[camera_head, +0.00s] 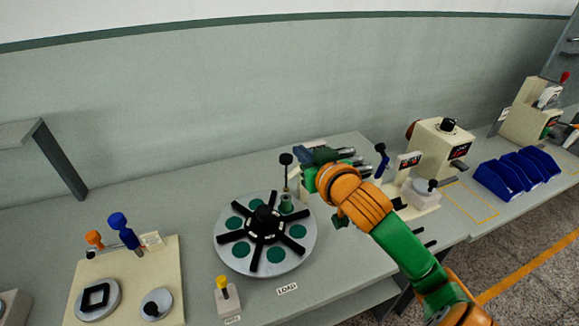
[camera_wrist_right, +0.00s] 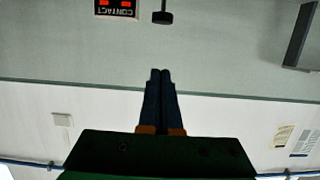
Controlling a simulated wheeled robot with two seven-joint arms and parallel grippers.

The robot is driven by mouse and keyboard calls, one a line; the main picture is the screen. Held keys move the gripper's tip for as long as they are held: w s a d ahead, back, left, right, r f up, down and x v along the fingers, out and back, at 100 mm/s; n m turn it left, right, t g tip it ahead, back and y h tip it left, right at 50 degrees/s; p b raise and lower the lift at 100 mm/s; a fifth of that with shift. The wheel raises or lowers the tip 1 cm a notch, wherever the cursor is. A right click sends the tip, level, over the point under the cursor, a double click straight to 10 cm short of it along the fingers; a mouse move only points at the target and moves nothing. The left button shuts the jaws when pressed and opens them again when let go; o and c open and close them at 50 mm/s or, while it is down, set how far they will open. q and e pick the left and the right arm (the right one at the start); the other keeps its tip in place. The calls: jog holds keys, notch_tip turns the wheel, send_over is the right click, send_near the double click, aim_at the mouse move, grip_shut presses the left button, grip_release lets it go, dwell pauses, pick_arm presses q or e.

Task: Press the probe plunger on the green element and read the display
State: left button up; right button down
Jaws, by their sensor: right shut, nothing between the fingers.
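The round grey turntable (camera_head: 228,258) carries several green elements (camera_head: 275,255) between black radial arms. The probe stands at its back right edge, with a black plunger knob (camera_head: 286,159) on a thin rod above a grey-green cylinder (camera_head: 287,204). My right gripper (camera_head: 299,151) is beside the knob, partly hidden by its own wrist. In the right wrist view its dark fingers (camera_wrist_right: 160,72) are shut and empty, and the knob (camera_wrist_right: 162,18) appears past the tips, apart in the picture. The display (camera_wrist_right: 116,7) shows upside down with red digits and CONTACT, cut by the frame edge; the digits are unreadable.
A small box with a yellow button (camera_head: 222,282) and a LOAD label (camera_head: 287,289) are in front of the turntable. A beige plate (camera_head: 130,270) with levers is at left. A beige machine (camera_head: 435,145) and blue bins (camera_head: 500,178) are at right. My right arm crosses the bench's front.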

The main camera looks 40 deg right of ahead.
jog(key=p, duration=0.3)
send_over(290, 156)
jog(key=s+a, duration=0.2)
jog(key=s, duration=0.1)
jog(key=f, duration=0.6)
jog(key=shift+w+d, duration=0.2)
jog(key=shift+w, duration=0.15)
pick_arm(q)
jog(key=shift+r, duration=0.7)
